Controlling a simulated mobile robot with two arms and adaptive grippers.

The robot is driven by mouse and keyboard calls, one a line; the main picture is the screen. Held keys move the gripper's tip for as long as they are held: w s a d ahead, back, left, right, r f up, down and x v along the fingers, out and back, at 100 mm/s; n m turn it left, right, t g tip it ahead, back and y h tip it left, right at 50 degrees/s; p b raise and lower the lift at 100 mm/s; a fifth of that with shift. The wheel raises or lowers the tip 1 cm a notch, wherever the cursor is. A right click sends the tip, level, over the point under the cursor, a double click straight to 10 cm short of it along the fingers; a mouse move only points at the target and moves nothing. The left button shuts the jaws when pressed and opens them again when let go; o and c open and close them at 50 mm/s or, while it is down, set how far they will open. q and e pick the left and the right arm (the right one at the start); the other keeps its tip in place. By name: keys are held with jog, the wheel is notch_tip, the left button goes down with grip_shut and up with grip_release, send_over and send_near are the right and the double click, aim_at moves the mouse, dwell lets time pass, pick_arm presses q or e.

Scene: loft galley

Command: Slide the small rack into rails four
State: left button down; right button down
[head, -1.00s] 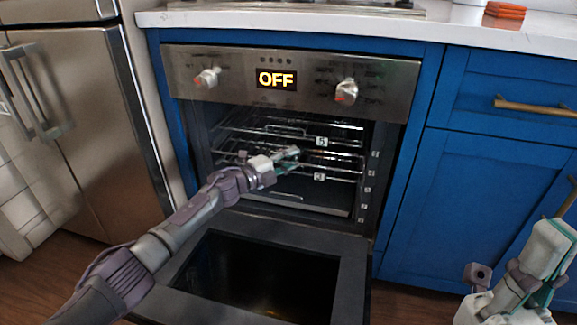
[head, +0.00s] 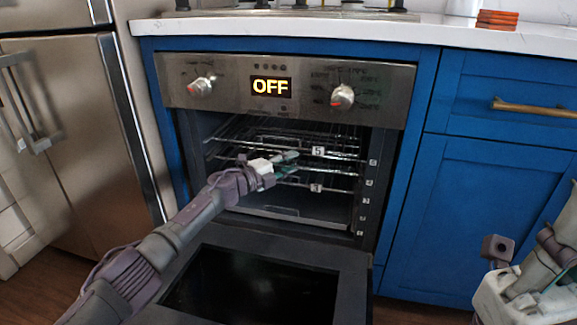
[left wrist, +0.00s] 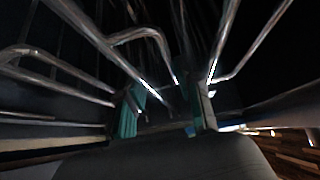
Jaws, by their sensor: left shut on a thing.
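Wire racks sit in the open oven (head: 292,225). In the head view, an upper wire rack (head: 340,157) has a tag 5 at its front, and a lower one (head: 335,191) has a tag 3. My left gripper (head: 285,163) reaches into the oven mouth at about the upper rack's height. It is shut on wire rack bars, seen between its teal fingers in the left wrist view (left wrist: 165,112). I cannot tell which rack those bars belong to. Small numbered tags (head: 369,183) run down the oven's right side. My right gripper is partly cut off at lower right (head: 515,295); its fingers are unclear.
The oven door (head: 350,295) is folded down in front, under my left arm. Blue cabinets (head: 475,215) stand to the right, and a steel fridge (head: 75,130) to the left. An orange stack (head: 497,18) lies on the counter (head: 450,35).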

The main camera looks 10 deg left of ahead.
pick_arm(q)
jog(key=c, duration=0.7)
grip_release()
jog(key=shift+r, duration=0.1)
